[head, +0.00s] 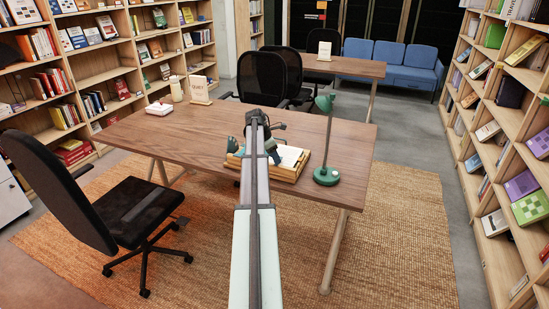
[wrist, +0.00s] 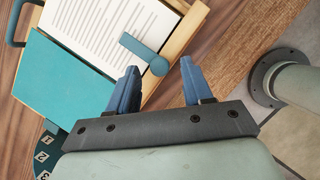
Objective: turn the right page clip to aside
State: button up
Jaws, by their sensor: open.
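A wooden book stand (wrist: 185,30) holds a white printed page (wrist: 95,25) in the wrist view. A teal page clip (wrist: 145,52) has a round end at the stand's wooden edge, and its flat arm reaches over the page. A plain teal panel (wrist: 65,80) lies beside the page. My gripper (wrist: 159,68) is open, its two blue fingers apart, with the clip's round end showing between and beyond the tips. I cannot tell whether a finger touches it. In the head view the stand (head: 287,175) is on the desk, partly behind my arm.
The wooden desk (head: 190,130) has a green lamp (head: 327,172) right of the stand. A teal dial with numbers (wrist: 45,155) is at the stand's near left. A small sign (head: 199,89) and a white box (head: 159,108) stand at the desk's far left. A black chair (head: 120,210) is at left.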

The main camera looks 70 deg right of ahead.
jog(key=shift+s+d+f, duration=0.15)
jog(key=shift+f, duration=0.3)
jog(key=shift+c, duration=0.4)
grip_shut()
